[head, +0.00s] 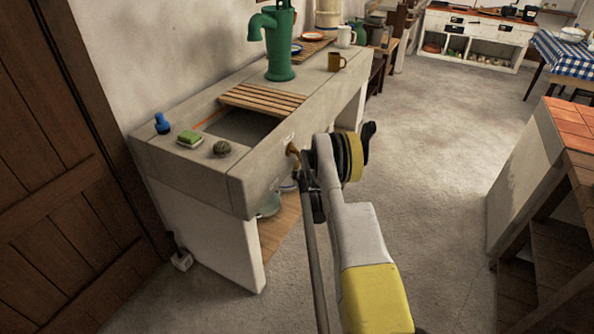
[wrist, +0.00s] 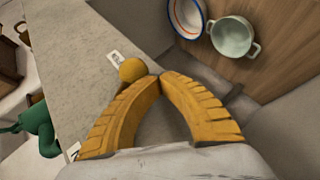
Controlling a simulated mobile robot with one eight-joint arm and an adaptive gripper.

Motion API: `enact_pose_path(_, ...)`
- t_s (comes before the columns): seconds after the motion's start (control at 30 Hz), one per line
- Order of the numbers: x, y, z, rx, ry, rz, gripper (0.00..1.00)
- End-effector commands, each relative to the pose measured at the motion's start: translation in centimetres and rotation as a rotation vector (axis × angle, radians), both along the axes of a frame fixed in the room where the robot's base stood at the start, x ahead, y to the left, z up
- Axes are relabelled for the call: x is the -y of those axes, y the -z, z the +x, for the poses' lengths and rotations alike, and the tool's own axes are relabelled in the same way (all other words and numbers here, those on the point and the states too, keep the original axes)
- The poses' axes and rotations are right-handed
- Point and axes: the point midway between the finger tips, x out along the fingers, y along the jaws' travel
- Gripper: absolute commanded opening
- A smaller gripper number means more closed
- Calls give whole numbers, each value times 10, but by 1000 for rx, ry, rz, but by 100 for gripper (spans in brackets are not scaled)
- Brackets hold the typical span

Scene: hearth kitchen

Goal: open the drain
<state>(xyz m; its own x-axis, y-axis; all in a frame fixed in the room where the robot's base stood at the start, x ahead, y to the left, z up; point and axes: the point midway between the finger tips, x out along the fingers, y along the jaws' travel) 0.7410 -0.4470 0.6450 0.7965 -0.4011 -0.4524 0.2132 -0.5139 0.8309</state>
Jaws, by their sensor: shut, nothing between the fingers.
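The stone sink (head: 190,162) stands along the wall, its basin partly covered by a wooden slatted rack (head: 262,99). In the wrist view, a round orange-yellow knob (wrist: 132,70) sits by the grey stone front of the sink (wrist: 92,65), close to a small white label. My gripper (wrist: 158,76) is shut and empty, its yellow fingertips meeting just beside the knob. I cannot tell whether they touch it. In the head view my wrist hides most of the fingers at the sink's front. The drain opening itself is not visible.
A green pump (head: 279,45) rises behind the basin. A blue bottle (head: 162,124), green sponge (head: 189,137), round dark object (head: 222,148) and brown mug (head: 336,62) stand on the sink top. A pot (wrist: 232,37) and rimmed bowl (wrist: 187,16) sit on wood below. Open floor lies right.

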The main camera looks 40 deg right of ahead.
Motion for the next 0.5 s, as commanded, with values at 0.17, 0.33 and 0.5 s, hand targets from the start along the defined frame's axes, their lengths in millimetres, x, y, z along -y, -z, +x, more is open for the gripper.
enact_pose_path(0.17,1,-1,-2,1,1,-1,0)
enact_pose_path(0.33,-7,-10,-17,0,2,-2,0)
enact_pose_path(0.5,-20,-24,-41,1,2,0,0)
